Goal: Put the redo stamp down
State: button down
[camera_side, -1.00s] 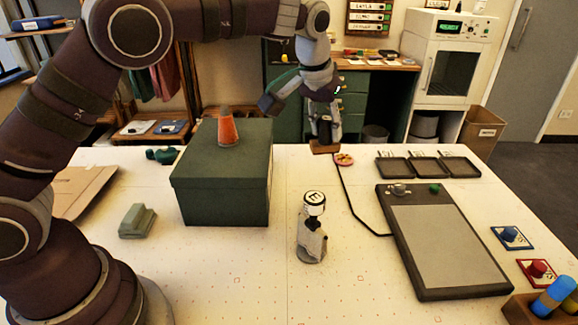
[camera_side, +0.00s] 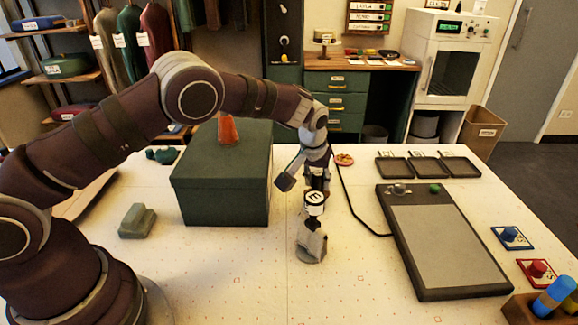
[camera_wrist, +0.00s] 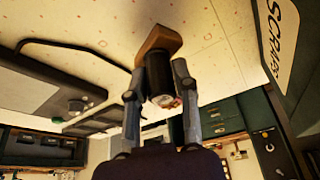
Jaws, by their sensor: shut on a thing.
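My gripper (camera_side: 317,180) is over the middle of the white table, behind the figure with the round E-marked head. In the wrist view my gripper (camera_wrist: 161,88) is shut on the redo stamp (camera_wrist: 166,75), a dark cylinder with a wooden block (camera_wrist: 157,43) at its far end. In the side view the stamp is mostly hidden behind the E-marked head. I cannot tell whether the block touches the table. I cannot read any mark on the stamp.
The E-marked figure (camera_side: 312,245) stands close in front of my gripper. A green box (camera_side: 222,193) with an orange cone (camera_side: 228,130) is to the left. A grey pad (camera_side: 440,240) and its cable lie to the right. Three dark trays (camera_side: 428,167) are at the back right.

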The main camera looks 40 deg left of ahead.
jog(key=shift+f, duration=1.1)
jog(key=c, duration=0.9)
grip_release()
jog(key=shift+f, duration=0.15)
